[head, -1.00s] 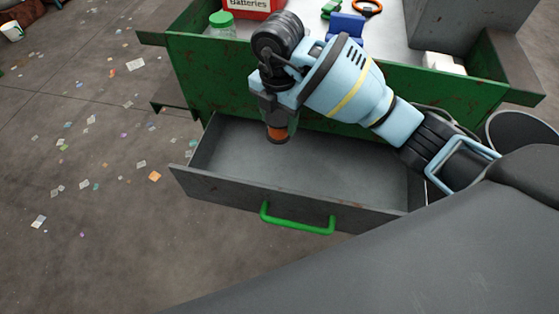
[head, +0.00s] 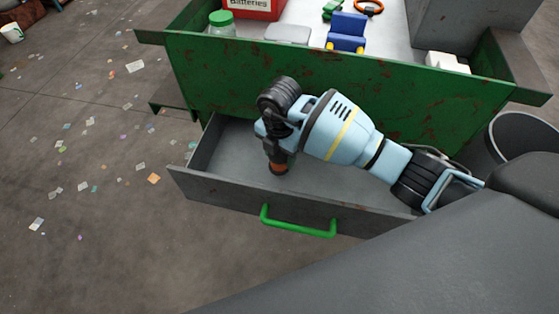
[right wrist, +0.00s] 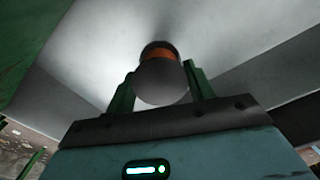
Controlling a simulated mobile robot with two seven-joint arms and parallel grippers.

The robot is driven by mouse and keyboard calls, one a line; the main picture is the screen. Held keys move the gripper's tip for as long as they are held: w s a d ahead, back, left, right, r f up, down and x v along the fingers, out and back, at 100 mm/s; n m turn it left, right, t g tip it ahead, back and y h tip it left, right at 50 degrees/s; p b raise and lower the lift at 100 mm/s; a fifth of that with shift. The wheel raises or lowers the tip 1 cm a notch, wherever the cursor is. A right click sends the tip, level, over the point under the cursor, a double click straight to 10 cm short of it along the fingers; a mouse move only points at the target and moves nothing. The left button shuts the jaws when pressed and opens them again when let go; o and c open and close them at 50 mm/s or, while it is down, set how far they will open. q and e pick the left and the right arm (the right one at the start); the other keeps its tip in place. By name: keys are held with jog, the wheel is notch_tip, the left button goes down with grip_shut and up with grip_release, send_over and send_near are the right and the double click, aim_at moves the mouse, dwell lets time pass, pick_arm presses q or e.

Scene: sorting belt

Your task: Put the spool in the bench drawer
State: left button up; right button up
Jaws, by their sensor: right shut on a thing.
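The spool (head: 278,169) shows as an orange band with dark ends, low in the open bench drawer (head: 330,215). In the right wrist view the spool (right wrist: 160,80) sits between the two green fingers of my right gripper (right wrist: 160,88), which is shut on it. In the head view my right gripper (head: 279,160) points down inside the drawer, towards its left part. The drawer is grey with a green handle and is pulled out. I cannot tell whether the spool touches the drawer floor. My left gripper is not in view.
The green bench (head: 330,90) stands behind the drawer. On it are a green-lidded jar (head: 222,24), a red batteries box (head: 250,8), a blue chair-like object (head: 347,32) and a white item (head: 447,62). A grey bin (head: 525,135) stands at right.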

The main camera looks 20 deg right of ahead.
aim_at(280, 154)
jog(key=shift+f, duration=1.8)
jog(key=shift+f+b, duration=0.2)
jog(key=shift+b, duration=0.1)
jog(key=o, duration=1)
jog(key=shift+c, duration=0.2)
notch_tip(280, 154, up, 12)
jog(key=shift+r+p, duration=0.2)
jog(key=shift+p, duration=0.65)
